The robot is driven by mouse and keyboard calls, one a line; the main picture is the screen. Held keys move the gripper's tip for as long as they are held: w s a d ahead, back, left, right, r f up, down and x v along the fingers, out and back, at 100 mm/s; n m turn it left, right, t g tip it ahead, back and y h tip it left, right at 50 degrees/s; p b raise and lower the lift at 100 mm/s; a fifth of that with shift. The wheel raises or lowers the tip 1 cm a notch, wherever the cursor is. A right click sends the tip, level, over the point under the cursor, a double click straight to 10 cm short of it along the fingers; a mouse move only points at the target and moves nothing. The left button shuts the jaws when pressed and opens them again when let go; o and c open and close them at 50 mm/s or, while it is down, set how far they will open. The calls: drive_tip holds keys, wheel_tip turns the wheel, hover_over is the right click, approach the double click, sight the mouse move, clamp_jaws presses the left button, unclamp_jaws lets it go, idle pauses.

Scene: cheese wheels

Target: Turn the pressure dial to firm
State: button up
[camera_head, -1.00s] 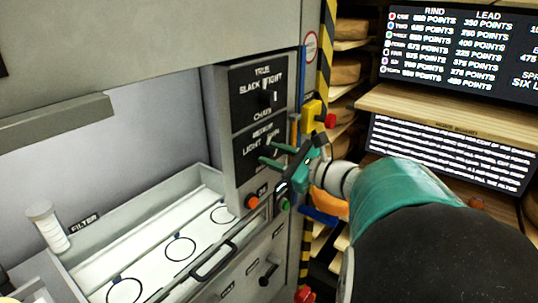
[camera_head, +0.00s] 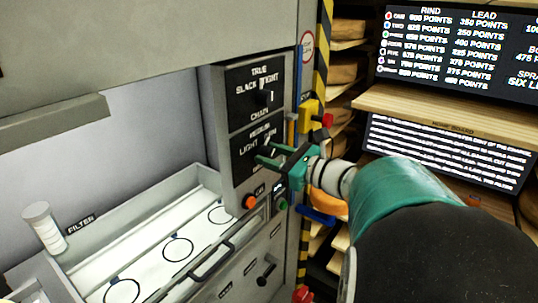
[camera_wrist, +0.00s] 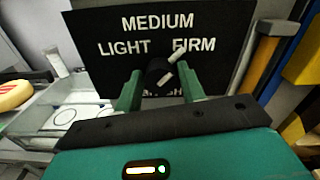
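The pressure dial (camera_wrist: 158,72) is a dark round knob with a white pointer, on a black panel (camera_wrist: 223,75) marked LIGHT, MEDIUM and FIRM. Its pointer slants up and right, towards FIRM. My gripper (camera_wrist: 160,88) has its two green fingers apart, one at the left and one at the right of the knob. I cannot tell whether they touch it. In the head view my gripper (camera_head: 264,153) is at the lower panel (camera_head: 244,156), where its fingers partly cover the dial and lettering.
Above is another black panel with a dark knob (camera_head: 264,97), marked SLACK, TRUE, TIGHT. Below are an orange button (camera_head: 250,202) and a green button (camera_head: 282,205). A yellow box with a red knob (camera_head: 312,116) is close at right. A white tray (camera_head: 150,254) lies left.

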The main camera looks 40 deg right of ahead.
drive_tip(key=shift+o, duration=1.1)
drive_tip(key=v, duration=1.4)
